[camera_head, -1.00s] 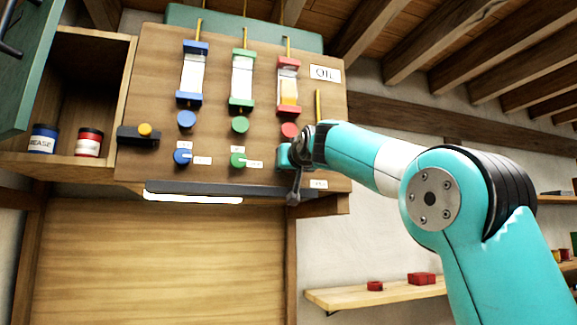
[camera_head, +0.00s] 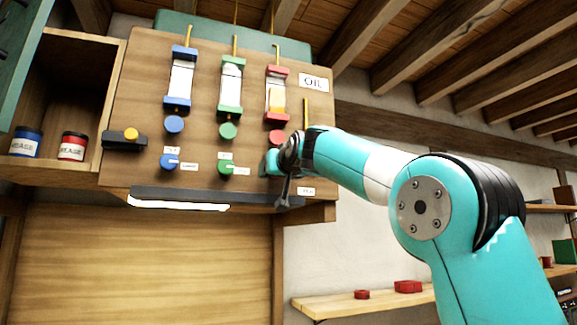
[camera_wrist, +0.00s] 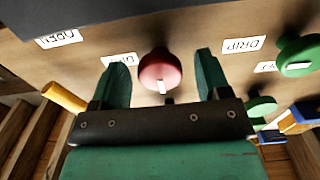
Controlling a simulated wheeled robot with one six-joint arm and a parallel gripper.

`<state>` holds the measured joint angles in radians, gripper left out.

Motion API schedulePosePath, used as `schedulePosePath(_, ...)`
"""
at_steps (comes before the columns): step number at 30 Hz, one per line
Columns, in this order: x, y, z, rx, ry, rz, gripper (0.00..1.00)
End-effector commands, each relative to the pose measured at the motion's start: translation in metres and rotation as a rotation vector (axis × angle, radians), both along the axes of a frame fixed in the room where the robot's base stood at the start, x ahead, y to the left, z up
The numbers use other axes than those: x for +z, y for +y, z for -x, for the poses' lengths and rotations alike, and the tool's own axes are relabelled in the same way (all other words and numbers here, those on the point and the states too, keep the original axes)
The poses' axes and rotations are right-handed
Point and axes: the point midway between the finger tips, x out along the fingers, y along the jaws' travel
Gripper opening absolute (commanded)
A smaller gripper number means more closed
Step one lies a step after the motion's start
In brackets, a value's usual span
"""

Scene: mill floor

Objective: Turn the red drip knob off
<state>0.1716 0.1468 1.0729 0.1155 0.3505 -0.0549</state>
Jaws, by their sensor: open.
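In the wrist view the red drip knob (camera_wrist: 158,68) is round, with a white mark on its edge that points toward the gripper body. My gripper (camera_wrist: 161,58) is open, with one green finger on each side of the knob. Gaps show between the knob and both fingers in this view; I cannot tell how deep the fingers reach. In the head view my gripper (camera_head: 270,163) is at the lower right of the wooden oil panel (camera_head: 145,85), and the red drip knob is hidden behind it. A red round part (camera_head: 277,137) shows just above.
A green knob (camera_head: 226,168) and a blue knob (camera_head: 169,161) sit left of my gripper on the panel. A black lever box with a yellow knob (camera_head: 131,135) is farther left. A dark ledge with a lamp (camera_head: 180,204) runs below. Grease cans (camera_head: 73,146) stand in the open cabinet.

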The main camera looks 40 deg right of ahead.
Motion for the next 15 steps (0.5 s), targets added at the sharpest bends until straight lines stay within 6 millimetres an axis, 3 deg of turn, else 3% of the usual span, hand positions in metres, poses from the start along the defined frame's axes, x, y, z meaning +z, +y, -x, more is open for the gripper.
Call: schedulePosePath(15, -0.004, 0.035, 0.119, 0.004, -0.004, 0.0, 0.7)
